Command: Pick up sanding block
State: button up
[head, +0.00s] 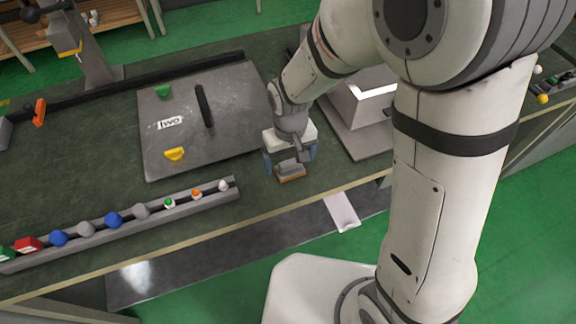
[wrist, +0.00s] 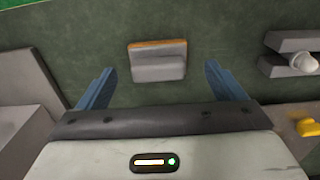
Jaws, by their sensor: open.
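The sanding block (wrist: 158,66) is a small grey block with an orange-brown edge. It lies on the dark green bench top. In the head view the sanding block (head: 290,172) sits near the bench's front edge, just in front of and below my gripper (head: 289,157). In the wrist view my gripper (wrist: 160,88) is open, with one blue finger on each side of the block's line and clear gaps to it. The block is between and slightly beyond the fingertips, and nothing is held. Its contact with the bench is partly hidden in the head view.
A grey plate (head: 225,135) with a black handle and green and yellow pieces lies to the left. A rail (head: 130,222) with several coloured knobs runs along the front edge. A grey box-like unit (head: 362,105) stands to the right. The bench around the block is clear.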

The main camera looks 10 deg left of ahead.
jog(key=shift+f, duration=1.35)
jog(key=shift+c, duration=0.2)
jog(key=c, duration=1.1)
